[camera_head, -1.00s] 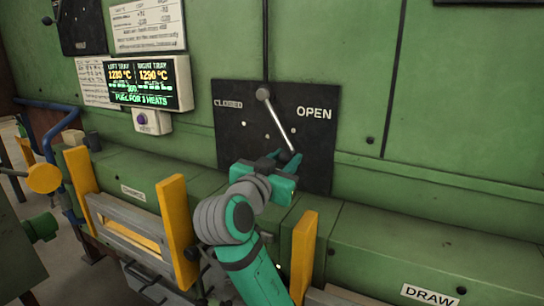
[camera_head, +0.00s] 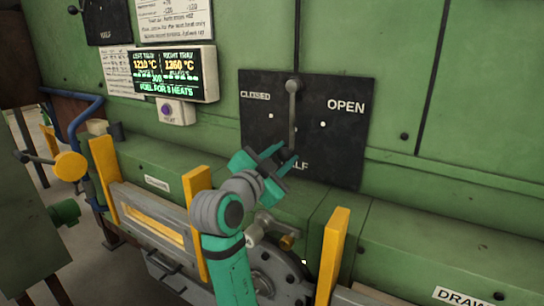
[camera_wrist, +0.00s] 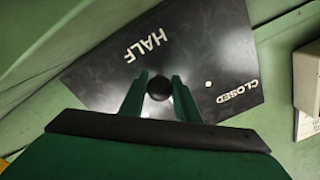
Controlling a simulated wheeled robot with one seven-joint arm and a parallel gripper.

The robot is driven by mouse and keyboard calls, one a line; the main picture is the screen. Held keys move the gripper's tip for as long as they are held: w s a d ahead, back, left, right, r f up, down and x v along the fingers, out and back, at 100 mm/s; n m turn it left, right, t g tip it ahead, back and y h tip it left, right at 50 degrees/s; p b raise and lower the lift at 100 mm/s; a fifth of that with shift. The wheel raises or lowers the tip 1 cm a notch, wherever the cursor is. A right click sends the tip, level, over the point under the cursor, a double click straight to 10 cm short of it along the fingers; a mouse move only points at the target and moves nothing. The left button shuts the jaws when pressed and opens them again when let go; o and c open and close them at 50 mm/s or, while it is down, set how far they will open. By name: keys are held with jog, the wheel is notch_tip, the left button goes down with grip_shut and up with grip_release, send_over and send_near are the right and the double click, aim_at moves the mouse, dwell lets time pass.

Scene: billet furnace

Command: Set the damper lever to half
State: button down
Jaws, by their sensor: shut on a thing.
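The damper lever (camera_head: 292,115) is a grey rod on a black plate (camera_head: 350,137) on the green furnace wall. It hangs almost straight down from its round pivot near the plate's top. CLOSED is marked at the plate's left, OPEN at its right and HALF at the bottom, partly hidden behind my gripper. My gripper (camera_head: 284,155) is at the lever's lower end. In the wrist view the lever's round black knob (camera_wrist: 159,87) sits between the fingers of my gripper (camera_wrist: 159,80), and the word HALF shows just beyond it.
A lit display (camera_head: 175,75) and a box with a purple button (camera_head: 174,110) are on the wall to the left. Yellow posts (camera_head: 197,215) and a second yellow post (camera_head: 332,255) stand on either side of my arm. A green ledge runs below the plate.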

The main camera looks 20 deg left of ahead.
jog(key=shift+a, duration=0.2)
dwell(0.3)
jog(key=c, duration=1.3)
grip_release()
jog(key=shift+c, duration=0.2)
jog(key=s+a, duration=0.1)
jog(key=s, duration=0.9)
jog(key=shift+s, duration=0.35)
jog(key=shift+a+f, duration=0.1)
jog(key=shift+a, duration=0.05)
